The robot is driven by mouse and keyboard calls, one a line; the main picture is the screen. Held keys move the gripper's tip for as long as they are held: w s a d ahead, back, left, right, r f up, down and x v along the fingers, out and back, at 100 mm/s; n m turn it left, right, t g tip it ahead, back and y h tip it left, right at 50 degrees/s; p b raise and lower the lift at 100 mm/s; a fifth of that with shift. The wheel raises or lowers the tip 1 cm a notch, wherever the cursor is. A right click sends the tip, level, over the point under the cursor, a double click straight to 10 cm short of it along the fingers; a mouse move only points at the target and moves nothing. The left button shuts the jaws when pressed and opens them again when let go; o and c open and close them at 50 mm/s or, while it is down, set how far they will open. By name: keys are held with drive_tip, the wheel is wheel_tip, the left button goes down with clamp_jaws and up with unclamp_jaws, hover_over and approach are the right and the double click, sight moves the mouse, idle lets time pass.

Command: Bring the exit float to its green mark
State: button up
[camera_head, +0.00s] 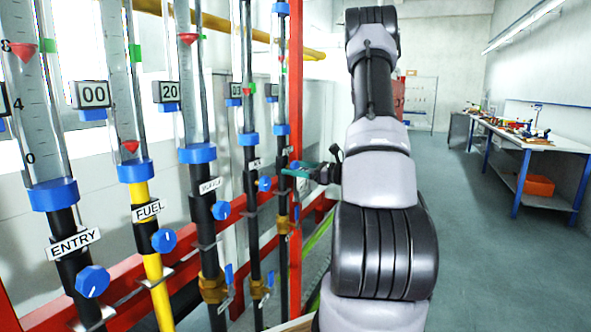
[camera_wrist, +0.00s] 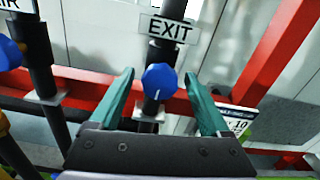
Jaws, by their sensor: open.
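The EXIT sign (camera_wrist: 168,29) hangs on a dark pipe in the wrist view. Below it is a blue knob (camera_wrist: 159,80) with a white pointer line, pointing roughly down. My gripper (camera_wrist: 159,75) is open, one green finger on each side of the knob; I cannot tell whether either touches it. In the head view my gripper (camera_head: 291,171) is at the farthest tube (camera_head: 281,92). A small red float (camera_head: 281,59) seems to sit slightly above a green mark (camera_head: 284,70) there, but both are tiny.
Nearer tubes carry signs such as ENTRY (camera_head: 73,243) and FUEL (camera_head: 148,211), with their own blue knobs. A red post (camera_head: 296,100) stands close to my gripper. A white tag (camera_wrist: 236,122) is beside the right finger. Open floor lies right, before a workbench (camera_head: 530,137).

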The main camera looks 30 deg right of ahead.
clamp_jaws()
drive_tip(key=m, duration=0.5)
drive_tip(key=shift+m, duration=0.3)
unclamp_jaws()
drive_tip(key=v, duration=1)
drive_tip(key=shift+s+d, duration=0.25)
drive_tip(key=shift+s, duration=0.1)
